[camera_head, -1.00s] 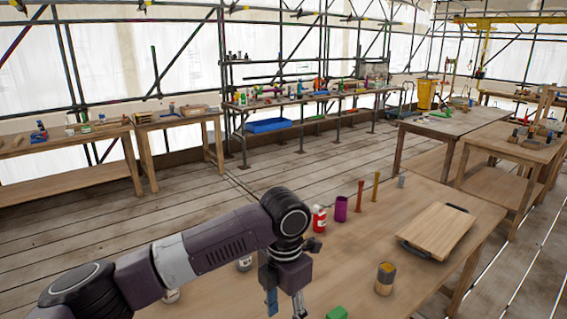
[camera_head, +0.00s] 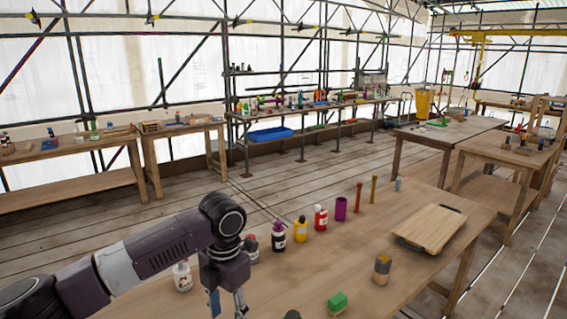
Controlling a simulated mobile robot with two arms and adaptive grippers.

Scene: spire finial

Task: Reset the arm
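My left arm comes in from the lower left over the near wooden table (camera_head: 290,275). My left gripper (camera_head: 227,304) hangs fingers down above the table's near left part. Its two fingers look spread, with nothing seen between them; their tips are close to the bottom edge of the view.

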